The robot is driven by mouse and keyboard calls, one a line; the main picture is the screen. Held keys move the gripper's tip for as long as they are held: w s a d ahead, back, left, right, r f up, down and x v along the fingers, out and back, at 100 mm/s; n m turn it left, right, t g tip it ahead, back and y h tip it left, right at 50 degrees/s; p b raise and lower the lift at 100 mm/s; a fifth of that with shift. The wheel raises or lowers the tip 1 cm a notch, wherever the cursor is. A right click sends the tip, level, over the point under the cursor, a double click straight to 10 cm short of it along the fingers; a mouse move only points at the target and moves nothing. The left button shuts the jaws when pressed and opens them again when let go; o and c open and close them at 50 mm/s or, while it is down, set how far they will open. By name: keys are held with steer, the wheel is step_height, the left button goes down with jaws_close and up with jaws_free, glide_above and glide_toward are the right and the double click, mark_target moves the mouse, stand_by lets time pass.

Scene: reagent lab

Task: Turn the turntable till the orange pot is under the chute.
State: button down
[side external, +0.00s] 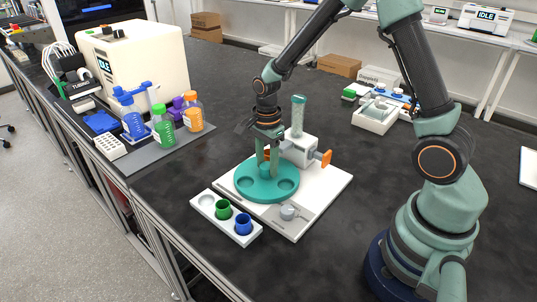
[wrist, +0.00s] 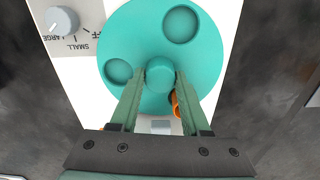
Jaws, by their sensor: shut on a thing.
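The teal turntable (side external: 266,193) lies on a white board and fills the middle of the wrist view (wrist: 140,40). My gripper (side external: 266,163) points down and is shut on its round centre knob (wrist: 160,74), one finger on each side. The orange pot (wrist: 175,106) sits on the turntable near the dispenser side, partly hidden by my right finger in the wrist view. The chute belongs to the grey-white dispenser block (side external: 299,149) with a bead-filled tube; my gripper partly blocks that spot. I cannot tell whether the pot is exactly under it. Two other turntable recesses are empty.
A white tray (side external: 198,201) in front holds a green pot (side external: 223,210) and a blue pot (side external: 243,224). A grey dial (side external: 289,211) and the dispenser's orange handle (side external: 326,159) are close to the turntable. Capped bottles (side external: 163,132) stand at the left on a grey mat.

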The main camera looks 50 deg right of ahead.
mark_target(267, 165)
steer(key=shift+m, duration=3.7)
steer(key=shift+c, duration=1.9)
jaws_free()
step_height(267, 165, up, 12)
